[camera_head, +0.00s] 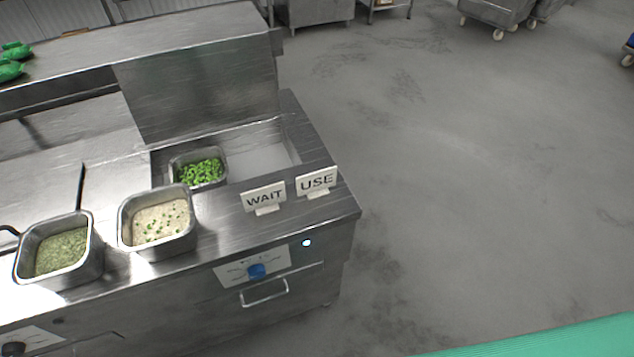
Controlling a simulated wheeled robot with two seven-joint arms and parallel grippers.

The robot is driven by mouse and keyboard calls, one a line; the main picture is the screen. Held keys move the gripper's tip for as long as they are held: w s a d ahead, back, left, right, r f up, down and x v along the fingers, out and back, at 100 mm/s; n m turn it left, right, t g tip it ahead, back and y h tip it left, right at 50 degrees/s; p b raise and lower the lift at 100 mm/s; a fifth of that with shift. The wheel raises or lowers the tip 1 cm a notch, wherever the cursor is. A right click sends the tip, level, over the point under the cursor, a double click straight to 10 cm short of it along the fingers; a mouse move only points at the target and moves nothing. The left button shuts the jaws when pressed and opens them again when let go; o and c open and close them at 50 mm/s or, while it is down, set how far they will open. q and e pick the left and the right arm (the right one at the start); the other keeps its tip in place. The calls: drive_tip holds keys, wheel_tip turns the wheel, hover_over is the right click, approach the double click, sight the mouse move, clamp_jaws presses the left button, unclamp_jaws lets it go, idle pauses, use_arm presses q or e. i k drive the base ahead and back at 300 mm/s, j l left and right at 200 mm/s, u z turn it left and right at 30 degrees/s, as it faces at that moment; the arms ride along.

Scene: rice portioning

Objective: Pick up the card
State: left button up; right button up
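Two white cards stand upright near the right end of the steel counter (225,220). One card reads "WAIT" (264,195) and the other, to its right, reads "USE" (316,182). Each has a small white foot at its base, and they stand apart with a small gap. The task does not name which card. Neither of my grippers shows in the head view.
Steel pans of green herbs (60,252), rice (160,221) and chopped green vegetables (200,173) stand left of the cards. A recessed well (262,157) lies behind. A green surface (560,340) crosses the lower right. Open floor (450,170) lies right.

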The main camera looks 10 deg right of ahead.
sight(265, 199)
drive_tip(key=j+z, duration=0.3)
drive_tip(key=j, duration=0.15)
drive_tip(key=k+j+z, duration=0.1)
drive_tip(key=j+z, duration=0.2)
drive_tip(key=k+j+z, duration=0.15)
drive_tip(key=j+z, duration=0.2)
drive_tip(key=j, duration=0.15)
drive_tip(key=k+j+z, duration=0.15)
drive_tip(key=j+z, duration=0.15)
drive_tip(key=j, duration=0.1)
